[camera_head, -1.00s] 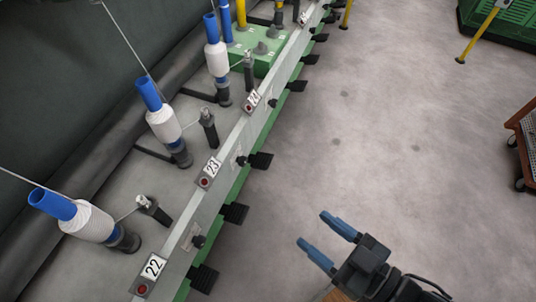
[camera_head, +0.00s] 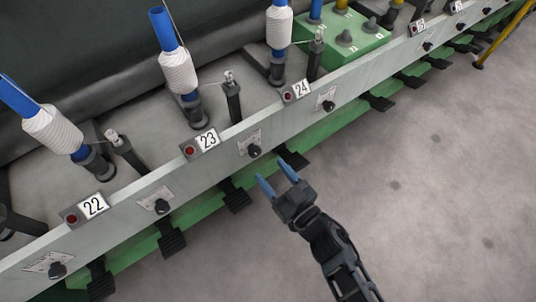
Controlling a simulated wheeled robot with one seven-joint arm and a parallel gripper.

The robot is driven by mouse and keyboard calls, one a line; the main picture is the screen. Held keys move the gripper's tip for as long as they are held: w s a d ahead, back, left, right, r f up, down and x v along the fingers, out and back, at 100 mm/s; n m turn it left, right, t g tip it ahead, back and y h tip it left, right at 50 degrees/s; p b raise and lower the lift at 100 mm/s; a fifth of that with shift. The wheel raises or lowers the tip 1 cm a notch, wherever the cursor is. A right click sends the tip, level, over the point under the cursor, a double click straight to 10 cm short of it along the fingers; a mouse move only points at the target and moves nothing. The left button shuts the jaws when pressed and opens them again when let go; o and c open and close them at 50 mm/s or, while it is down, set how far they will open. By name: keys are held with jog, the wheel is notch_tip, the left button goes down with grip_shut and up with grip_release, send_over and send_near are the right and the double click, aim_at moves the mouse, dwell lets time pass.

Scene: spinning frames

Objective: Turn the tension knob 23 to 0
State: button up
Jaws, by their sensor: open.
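The number plate 23 (camera_head: 206,140), with a red button beside it, is on the pale front rail of the spinning frame. A small black tension knob (camera_head: 254,150) sits on a scale label just right of this plate. Its pointer setting is too small to read. My gripper (camera_head: 272,171) is open and empty, with two blue fingers pointing up and left. In the picture its tips are just below and right of this knob. I cannot tell the exact gap, but the knob does not appear to be between the fingers.
Similar knobs sit right of plate 22 (camera_head: 162,206) and plate 24 (camera_head: 328,105). Black pedals (camera_head: 236,196) stick out below the rail. White bobbins (camera_head: 178,72) on blue tubes stand above it. The grey floor (camera_head: 430,200) on the right is clear.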

aim_at(257, 154)
jog(key=b+x, duration=0.1)
jog(key=x, duration=0.6)
jog(key=shift+s, duration=0.1)
jog(key=c, duration=1)
jog(key=shift+n, duration=0.3)
jog(key=n+b, duration=0.1)
jog(key=n, duration=0.3)
jog(key=shift+n, duration=0.3)
jog(key=shift+n+b, duration=0.45)
jog(key=shift+n, duration=1.85)
